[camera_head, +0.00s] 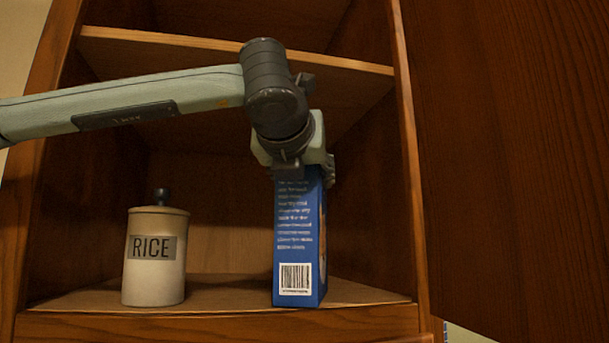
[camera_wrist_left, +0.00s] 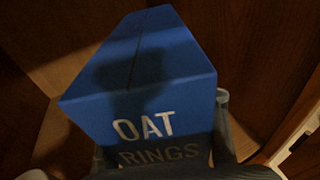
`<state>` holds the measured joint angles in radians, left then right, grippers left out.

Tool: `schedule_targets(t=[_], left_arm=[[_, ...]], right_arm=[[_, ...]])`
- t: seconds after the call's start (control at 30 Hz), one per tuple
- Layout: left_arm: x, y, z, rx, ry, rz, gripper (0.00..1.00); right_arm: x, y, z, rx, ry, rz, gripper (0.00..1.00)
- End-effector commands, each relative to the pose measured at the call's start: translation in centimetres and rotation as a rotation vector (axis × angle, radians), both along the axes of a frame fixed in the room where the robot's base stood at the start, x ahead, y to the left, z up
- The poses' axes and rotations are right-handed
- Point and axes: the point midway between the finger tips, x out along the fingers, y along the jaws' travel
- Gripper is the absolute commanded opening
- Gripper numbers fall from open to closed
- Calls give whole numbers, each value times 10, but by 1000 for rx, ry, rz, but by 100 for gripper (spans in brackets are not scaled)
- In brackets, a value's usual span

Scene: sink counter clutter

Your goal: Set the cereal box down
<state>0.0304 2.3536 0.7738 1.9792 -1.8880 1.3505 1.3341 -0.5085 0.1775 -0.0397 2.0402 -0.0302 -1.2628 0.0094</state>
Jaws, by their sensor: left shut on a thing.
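The cereal box (camera_head: 300,240) is blue, with white print and a barcode on the side facing me. It stands upright on the lower shelf of the wooden cabinet, at the right, and its base appears to touch the shelf. My left gripper (camera_head: 302,172) is shut on the top part of the box from above. In the left wrist view the blue box (camera_wrist_left: 140,65) shows its top and the words "OAT RINGS", with the fingers partly hidden behind and below it. My right gripper is in neither view.
A cream canister (camera_head: 154,275) labelled "RICE" with a dark knob stands at the left on the same lower shelf (camera_head: 230,293). Bare shelf lies between it and the box. An upper shelf (camera_head: 200,43) crosses above. A wooden door panel (camera_head: 510,150) fills the right side.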

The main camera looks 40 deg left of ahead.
Motion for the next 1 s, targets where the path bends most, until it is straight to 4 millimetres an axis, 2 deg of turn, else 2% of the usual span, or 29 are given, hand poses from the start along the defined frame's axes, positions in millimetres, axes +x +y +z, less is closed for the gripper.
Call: schedule_targets(t=[0.3,0.33,0.53,0.9,1.0], left_arm=[[-1,0,0,0,-3,0,0],[0,0,-2,0,0,1,51],[0,0,-1,0,0,1,75],[0,0,1,0,1,0,75],[-11,-6,2,1,-3,0,75]], right_arm=[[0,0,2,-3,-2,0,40],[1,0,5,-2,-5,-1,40],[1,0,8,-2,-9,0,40],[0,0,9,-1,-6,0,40],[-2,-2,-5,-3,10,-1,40]])
